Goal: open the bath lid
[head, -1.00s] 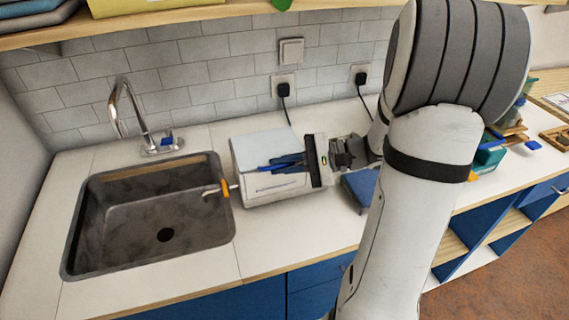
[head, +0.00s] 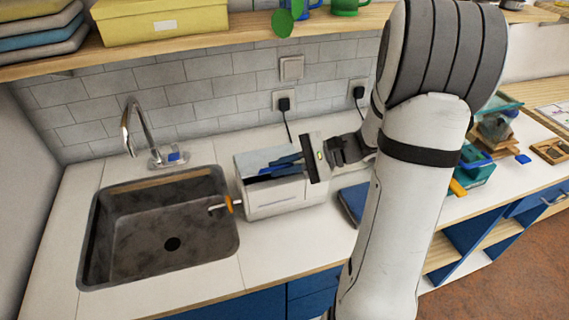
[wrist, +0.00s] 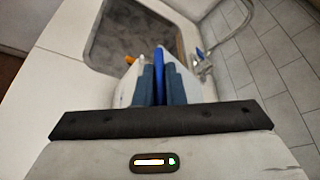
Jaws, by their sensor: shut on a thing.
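The bath is a white box (head: 275,203) on the counter, right of the sink, with an orange-and-metal tap on its left side. Its lid (head: 262,156) is pale, and a dark gap shows below it at the front, so it looks partly raised. My gripper (head: 268,170) reaches in from the right over the box, with its dark blue fingers shut. In the wrist view my gripper (wrist: 160,80) is closed on a bright blue strip, which seems to be the lid's handle (wrist: 159,62). The fingers hide part of the lid, so its exact angle is unclear.
A sink (head: 160,232) with a tall faucet (head: 140,130) lies left of the box. A tiled wall with plugs and cords is close behind. A shelf (head: 200,45) runs above. A dark blue item (head: 353,200) lies right of the box, and clutter stands farther right.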

